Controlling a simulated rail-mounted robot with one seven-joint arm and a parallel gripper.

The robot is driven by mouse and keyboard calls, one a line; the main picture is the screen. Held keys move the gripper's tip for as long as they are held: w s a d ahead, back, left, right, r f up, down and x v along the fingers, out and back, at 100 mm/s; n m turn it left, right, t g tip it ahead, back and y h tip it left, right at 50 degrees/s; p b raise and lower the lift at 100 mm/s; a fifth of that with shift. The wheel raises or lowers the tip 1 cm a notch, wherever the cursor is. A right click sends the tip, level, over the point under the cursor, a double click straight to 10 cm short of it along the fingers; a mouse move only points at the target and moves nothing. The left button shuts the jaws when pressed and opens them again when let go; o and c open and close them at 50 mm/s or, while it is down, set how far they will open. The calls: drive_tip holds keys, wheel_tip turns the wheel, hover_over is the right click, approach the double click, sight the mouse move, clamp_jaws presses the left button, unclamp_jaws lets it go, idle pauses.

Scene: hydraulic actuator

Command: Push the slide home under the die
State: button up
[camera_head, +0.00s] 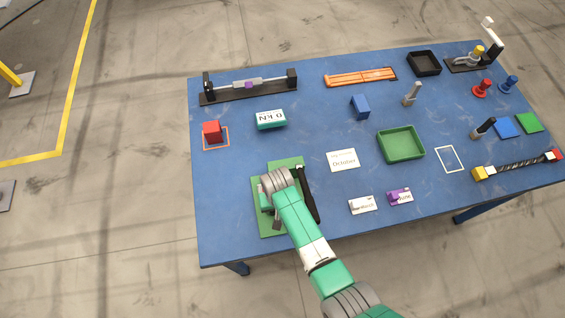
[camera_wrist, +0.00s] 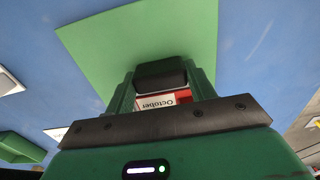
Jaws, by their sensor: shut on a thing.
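My gripper (camera_wrist: 160,90) points at a green board (camera_wrist: 150,35) in the wrist view. Its fingers stand on either side of a small piece with a red edge and a white face marked October (camera_wrist: 157,102), the likely slide, and are shut on it. A dark block (camera_wrist: 161,73) spans the gap at the fingertips; I cannot tell whether it touches the piece. In the head view the green board (camera_head: 266,222) lies at the table's front left, and my arm covers much of it and hides the piece. I cannot make out a die there.
On the blue table (camera_head: 230,190), a white card marked October (camera_head: 343,160) and two month pieces (camera_head: 362,205) (camera_head: 399,196) lie right of the board. A green tray (camera_head: 401,146) is farther right. A red cube (camera_head: 212,131) and a teal-edged block (camera_head: 271,119) stand behind.

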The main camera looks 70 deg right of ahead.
drive_tip(key=o, duration=1.4)
drive_tip(key=shift+a, duration=0.1)
wheel_tip(320, 180, up, 8)
drive_tip(key=shift+f+p, duration=0.1)
drive_tip(key=shift+p, duration=0.5)
